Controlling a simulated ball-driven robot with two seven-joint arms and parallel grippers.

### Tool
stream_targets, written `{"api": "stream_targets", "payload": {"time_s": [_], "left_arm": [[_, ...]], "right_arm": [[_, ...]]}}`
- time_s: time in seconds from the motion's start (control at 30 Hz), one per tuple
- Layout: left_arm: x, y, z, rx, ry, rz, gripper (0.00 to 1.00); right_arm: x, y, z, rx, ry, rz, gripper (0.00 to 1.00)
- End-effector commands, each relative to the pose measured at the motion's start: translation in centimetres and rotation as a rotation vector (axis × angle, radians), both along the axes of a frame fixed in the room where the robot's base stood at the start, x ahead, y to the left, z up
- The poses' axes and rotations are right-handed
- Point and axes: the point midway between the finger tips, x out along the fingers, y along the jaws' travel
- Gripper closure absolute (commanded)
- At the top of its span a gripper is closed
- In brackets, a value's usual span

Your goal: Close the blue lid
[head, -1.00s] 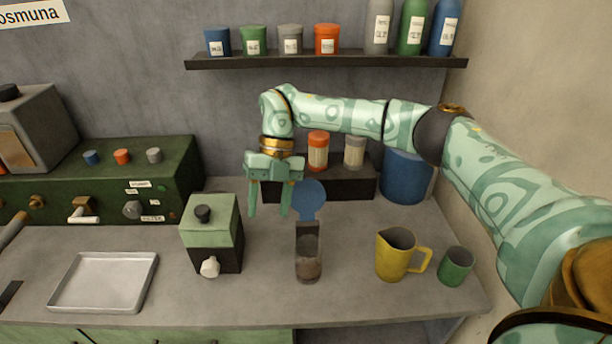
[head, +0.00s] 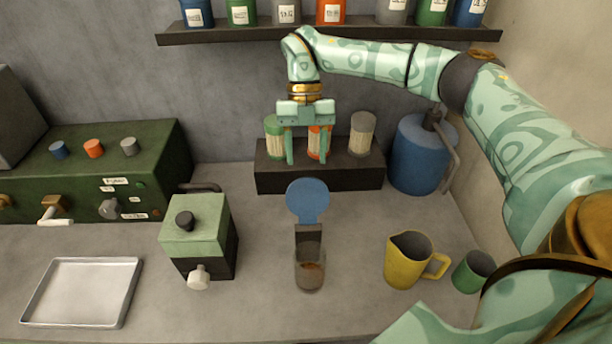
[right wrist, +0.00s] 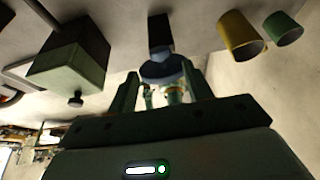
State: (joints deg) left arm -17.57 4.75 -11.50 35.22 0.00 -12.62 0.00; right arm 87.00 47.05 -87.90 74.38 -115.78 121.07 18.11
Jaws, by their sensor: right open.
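The blue lid (head: 307,201) is a round disc standing open on the dark hinge block of a see-through jar (head: 309,272) with brown contents. In the head view, my right gripper (head: 307,158) is open and empty, fingers pointing down, above the lid in the picture and apparently behind it. In the right wrist view, the blue lid (right wrist: 162,70) appears between the two open fingers (right wrist: 158,82), with a gap in depth that I cannot judge. My left gripper is not in view.
A dark stand (head: 320,176) with several canisters is behind the gripper. A green box with a knob (head: 198,240) stands left of the jar; a yellow jug (head: 408,262) and green cup (head: 472,272) stand right. A metal tray (head: 82,292) lies at left. A shelf (head: 400,34) hangs above.

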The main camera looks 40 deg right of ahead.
Motion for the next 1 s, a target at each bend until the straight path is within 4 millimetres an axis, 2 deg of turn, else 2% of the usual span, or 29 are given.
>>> {"api": "stream_targets", "payload": {"time_s": [0.03,0.1,0.3,0.67,0.77,0.8,0.87,1.0], "left_arm": [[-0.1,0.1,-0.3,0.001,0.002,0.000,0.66],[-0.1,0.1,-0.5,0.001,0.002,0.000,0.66],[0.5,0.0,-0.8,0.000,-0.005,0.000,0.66],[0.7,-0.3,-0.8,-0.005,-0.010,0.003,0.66],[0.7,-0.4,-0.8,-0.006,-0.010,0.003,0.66],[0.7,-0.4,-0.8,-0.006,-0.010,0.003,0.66],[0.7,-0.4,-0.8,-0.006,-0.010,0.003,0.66],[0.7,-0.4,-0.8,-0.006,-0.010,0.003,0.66]], "right_arm": [[-0.4,0.2,-1.3,0.001,0.004,0.003,0.50],[-0.9,0.5,-2.6,0.001,0.003,0.002,0.50],[-1.8,1.1,-5.0,0.001,0.001,0.000,0.50],[-2.0,1.2,-5.5,0.001,-0.002,0.001,0.50],[-2.0,1.2,-5.5,0.001,-0.002,0.001,0.75],[-2.0,1.2,-5.5,0.001,-0.002,0.001,0.86],[-2.0,1.2,-5.5,0.001,-0.002,0.001,1.00],[-1.9,1.2,-5.5,0.000,-0.003,0.001,1.00]]}}
